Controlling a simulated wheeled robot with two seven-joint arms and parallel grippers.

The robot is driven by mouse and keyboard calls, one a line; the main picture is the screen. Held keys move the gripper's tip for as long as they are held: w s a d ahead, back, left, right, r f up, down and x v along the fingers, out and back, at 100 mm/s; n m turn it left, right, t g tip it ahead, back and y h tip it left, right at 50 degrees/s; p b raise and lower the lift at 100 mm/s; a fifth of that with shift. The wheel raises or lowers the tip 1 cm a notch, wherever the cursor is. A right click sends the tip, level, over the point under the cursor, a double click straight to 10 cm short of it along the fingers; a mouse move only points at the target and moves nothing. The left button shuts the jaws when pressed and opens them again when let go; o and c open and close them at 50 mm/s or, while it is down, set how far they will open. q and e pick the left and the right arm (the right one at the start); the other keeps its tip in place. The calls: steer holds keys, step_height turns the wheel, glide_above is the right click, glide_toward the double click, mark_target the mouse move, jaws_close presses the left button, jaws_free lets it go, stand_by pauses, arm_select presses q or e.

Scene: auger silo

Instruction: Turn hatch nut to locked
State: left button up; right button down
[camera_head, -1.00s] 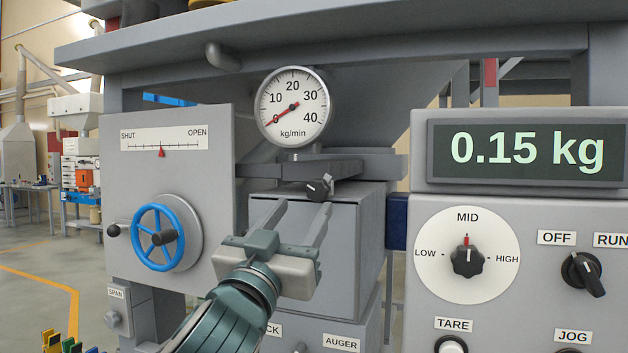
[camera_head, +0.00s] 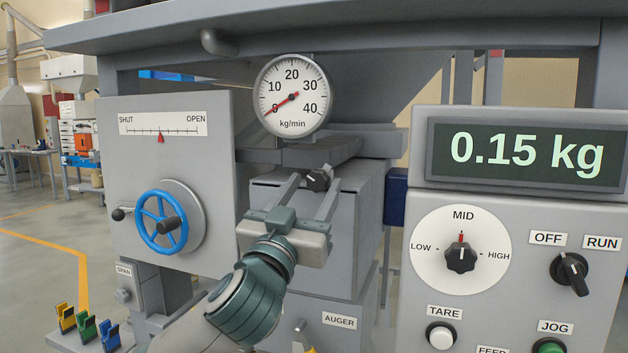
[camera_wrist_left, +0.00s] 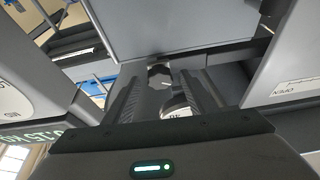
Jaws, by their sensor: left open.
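The hatch nut is a small dark knob (camera_head: 317,179) with a pale mark. It sits at the top front of the grey box (camera_head: 315,235), under the dial gauge. My left gripper (camera_head: 312,184) reaches up from below, its jaws apart and its fingertips to either side of the nut. In the left wrist view the nut (camera_wrist_left: 159,75) shows beyond and between the open fingers (camera_wrist_left: 160,88). I cannot tell whether a finger touches it. No lock lettering can be read beside the nut. My right gripper is out of view.
The flow gauge (camera_head: 293,96) is just above. A panel with a blue handwheel (camera_head: 163,222) stands left. The control panel with knobs and the 0.15 kg display (camera_head: 528,152) stands right. A grey ledge (camera_head: 330,150) overhangs the nut.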

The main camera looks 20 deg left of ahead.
arm_select(q)
steer(key=shift+w+r, duration=0.25)
steer(key=shift+w, duration=0.15)
steer(key=c, duration=1)
steer(key=shift+c, duration=0.2)
